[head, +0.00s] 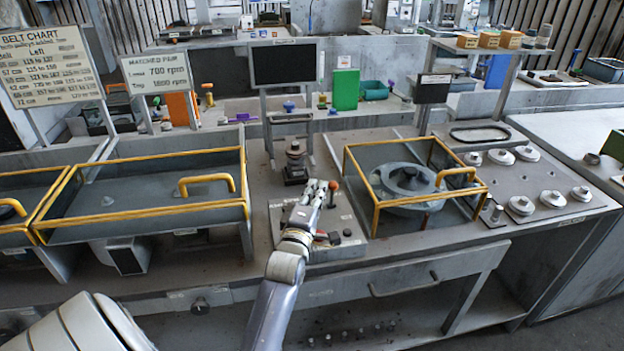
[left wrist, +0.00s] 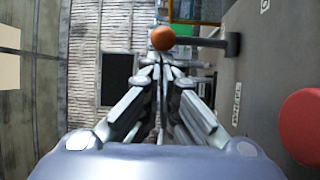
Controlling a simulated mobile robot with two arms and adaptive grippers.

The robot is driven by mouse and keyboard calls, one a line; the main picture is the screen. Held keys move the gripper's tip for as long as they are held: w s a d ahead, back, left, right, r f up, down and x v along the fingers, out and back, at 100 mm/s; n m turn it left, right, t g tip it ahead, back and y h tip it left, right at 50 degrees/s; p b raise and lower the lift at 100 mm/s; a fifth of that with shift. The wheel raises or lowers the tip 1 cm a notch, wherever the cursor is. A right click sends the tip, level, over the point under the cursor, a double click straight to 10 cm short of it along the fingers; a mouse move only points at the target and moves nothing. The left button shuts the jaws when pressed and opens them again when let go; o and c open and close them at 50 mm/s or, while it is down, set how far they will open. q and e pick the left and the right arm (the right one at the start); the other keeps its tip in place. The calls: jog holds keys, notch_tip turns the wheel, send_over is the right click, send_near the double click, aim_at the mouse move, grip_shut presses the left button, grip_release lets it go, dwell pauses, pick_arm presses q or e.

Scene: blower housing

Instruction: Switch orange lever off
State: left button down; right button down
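The orange lever (head: 334,186) stands up from a grey control box on the bench in the head view. In the left wrist view its round orange knob (left wrist: 162,38) is just beyond my fingertips, with a dark stem running right to the panel. My left gripper (head: 316,184) is above the box, just left of the knob in the head view. In the left wrist view (left wrist: 161,66) its fingers converge with their tips close together and nothing visible between them. I cannot tell whether the tips touch the knob. My right gripper is not in view.
A red button (left wrist: 303,127) is on the panel at the right of the left wrist view. A yellow-framed guard (head: 375,187) surrounds a round grey housing (head: 410,182) right of the box. Another yellow-framed guard (head: 140,215) is at left. A dark pedestal (head: 294,165) stands behind the box.

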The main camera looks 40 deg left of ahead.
pick_arm(q)
jog(key=shift+s+d+f, duration=0.2)
jog(key=shift+s+d, duration=0.05)
jog(key=shift+d, duration=0.2)
jog(key=shift+s+d+f+p, duration=0.1)
jog(key=shift+d+p, duration=0.1)
jog(key=shift+p, duration=0.1)
jog(key=shift+r, duration=0.2)
notch_tip(320, 180, up, 10)
jog(key=shift+f, duration=0.2)
dwell(0.6)
